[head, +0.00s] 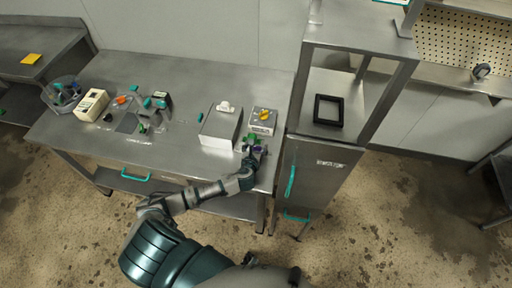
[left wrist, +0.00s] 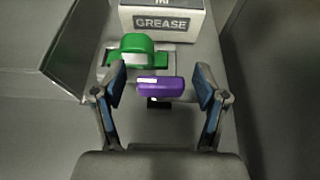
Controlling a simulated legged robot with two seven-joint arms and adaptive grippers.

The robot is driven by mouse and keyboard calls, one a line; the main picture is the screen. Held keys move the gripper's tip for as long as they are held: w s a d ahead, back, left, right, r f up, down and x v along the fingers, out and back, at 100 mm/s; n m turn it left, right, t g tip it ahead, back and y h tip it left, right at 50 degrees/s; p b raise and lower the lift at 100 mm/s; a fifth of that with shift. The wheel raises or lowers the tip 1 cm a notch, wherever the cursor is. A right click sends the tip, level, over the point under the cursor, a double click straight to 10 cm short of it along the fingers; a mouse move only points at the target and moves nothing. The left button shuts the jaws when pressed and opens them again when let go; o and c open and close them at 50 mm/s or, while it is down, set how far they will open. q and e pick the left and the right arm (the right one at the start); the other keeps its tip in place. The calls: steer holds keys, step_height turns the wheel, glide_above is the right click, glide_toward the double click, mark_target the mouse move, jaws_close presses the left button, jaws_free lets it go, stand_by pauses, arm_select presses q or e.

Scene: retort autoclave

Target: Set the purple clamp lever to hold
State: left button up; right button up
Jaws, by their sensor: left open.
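The purple clamp lever (left wrist: 160,87) shows in the left wrist view as a short purple bar with a pale label, on a dark stem. It lies between the two fingers of my left gripper (left wrist: 162,90), which are apart with a gap on each side of it. In the head view my left gripper (head: 251,152) is at the right end of the bench, and the lever there is small and partly hidden. A green clamp part (left wrist: 137,50) sits just behind and left of the lever. My right gripper is not in view.
A box marked GREASE (left wrist: 167,24) stands behind the clamps. A white box (head: 220,128) is to the left on the steel bench (head: 190,80). A tall steel cabinet (head: 315,170) with a teal handle stands to the right. Other small items crowd the bench's left.

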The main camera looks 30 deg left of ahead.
arm_select(q)
jaws_close()
steer(key=n+y+p, duration=0.1)
steer(key=n+g+y+p, duration=0.1)
steer(key=n+y+p, duration=0.1)
steer(key=p, duration=0.1)
steer(key=shift+w+d+r, duration=0.1)
steer(key=shift+r, duration=0.15)
steer(key=shift+f+n+g+y+p, duration=0.25)
steer(key=shift+n+g+y+p, duration=0.2)
steer(key=shift+n+g+y, duration=0.25)
jaws_free()
